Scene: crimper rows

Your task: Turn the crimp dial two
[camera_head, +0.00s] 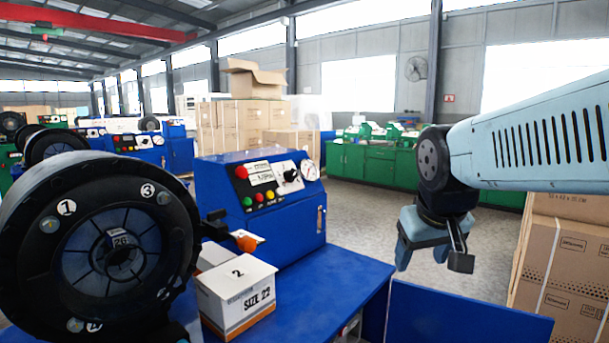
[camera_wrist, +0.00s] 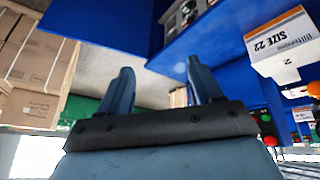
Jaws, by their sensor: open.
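A black dial knob (camera_head: 291,175) on a white plate is on the sloped front of the blue control box (camera_head: 225,205), in the head view. I cannot read its setting. A round gauge (camera_head: 309,170) is to its right, a display and coloured buttons to its left. My gripper (camera_head: 431,258) hangs well to the right of the box and apart from it, over the aisle. It is open and empty. In the wrist view its two fingers (camera_wrist: 159,68) are spread, with nothing between them. The dial cannot be made out there.
A large black crimping head (camera_head: 105,245) fills the left. A white box marked "2" and "SIZE 22" (camera_head: 236,297) stands on the blue bench (camera_head: 325,300) before the control box. Cardboard boxes (camera_head: 565,270) are stacked at the right. Green cabinets (camera_head: 375,168) stand behind.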

